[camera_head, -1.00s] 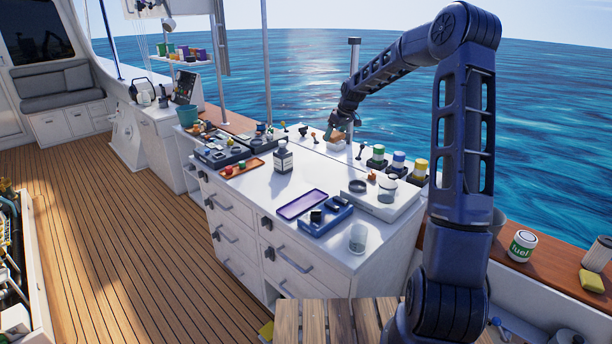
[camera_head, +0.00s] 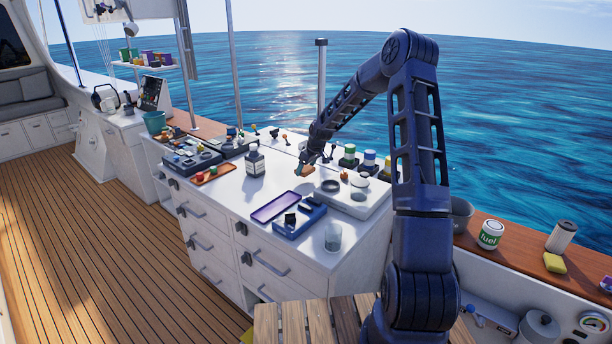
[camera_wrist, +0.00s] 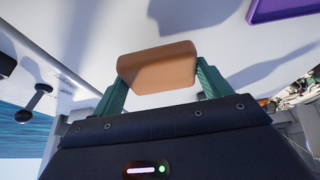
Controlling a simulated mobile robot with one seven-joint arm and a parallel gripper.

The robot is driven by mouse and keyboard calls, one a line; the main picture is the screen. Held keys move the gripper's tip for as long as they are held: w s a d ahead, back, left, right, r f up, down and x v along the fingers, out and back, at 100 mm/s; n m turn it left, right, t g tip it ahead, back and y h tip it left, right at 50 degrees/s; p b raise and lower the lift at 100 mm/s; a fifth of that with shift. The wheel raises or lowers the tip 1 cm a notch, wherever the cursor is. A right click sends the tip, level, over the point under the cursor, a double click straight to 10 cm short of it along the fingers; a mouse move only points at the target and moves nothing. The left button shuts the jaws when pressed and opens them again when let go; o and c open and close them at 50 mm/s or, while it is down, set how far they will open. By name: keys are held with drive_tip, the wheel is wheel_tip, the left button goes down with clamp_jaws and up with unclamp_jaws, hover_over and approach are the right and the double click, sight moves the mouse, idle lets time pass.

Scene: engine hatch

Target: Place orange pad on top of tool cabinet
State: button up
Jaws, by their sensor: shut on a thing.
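The orange pad (camera_wrist: 157,68) is a rounded orange-tan block held between the two green fingers of my gripper (camera_wrist: 160,82) in the wrist view. In the head view the pad (camera_head: 308,170) is small and partly hidden by my gripper (camera_head: 305,168). The tool cabinet (camera_head: 215,235) is white with several drawers and a white top. My gripper is over the cabinet's far part, left of the white scale-like box. Whether the pad touches the top is hard to tell; the wrist view shows bare white surface and shadows around it.
A purple tray (camera_head: 275,207) and a blue box (camera_head: 297,222) lie on the near part of the top, with a clear glass (camera_head: 333,238) beside them. A dark bottle (camera_head: 255,162) stands left of my gripper. Bare white surface lies between the bottle and the white box (camera_head: 352,200).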

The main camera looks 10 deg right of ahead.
drive_tip(key=shift+f, duration=1.8)
drive_tip(key=o, duration=1)
drive_tip(key=shift+f, duration=0.1)
drive_tip(key=s+d+r+m+h, duration=0.1)
drive_tip(key=s+d+r, duration=0.2)
drive_tip(key=s+r, duration=0.65)
drive_tip(key=s+d+r+m+h, duration=0.1)
drive_tip(key=s+d+r, duration=0.35)
drive_tip(key=r, duration=0.75)
drive_tip(key=s+d+r+m+h, duration=0.15)
drive_tip(key=s+r, duration=0.25)
drive_tip(key=s, duration=0.4)
drive_tip(key=s+d+r+m+t, duration=0.1)
drive_tip(key=s+d+r, duration=0.15)
drive_tip(key=s, duration=0.65)
drive_tip(key=s+d+r+m, duration=0.15)
drive_tip(key=s+r, duration=0.25)
drive_tip(key=s, duration=0.4)
drive_tip(key=s+m, duration=0.1)
drive_tip(key=s, duration=0.3)
drive_tip(key=s+d+m, duration=0.1)
drive_tip(key=s, duration=0.3)
drive_tip(key=s+f+m, duration=0.1)
drive_tip(key=s, duration=0.4)
drive_tip(key=shift+s+d, duration=0.1)
drive_tip(key=shift+d, duration=0.25)
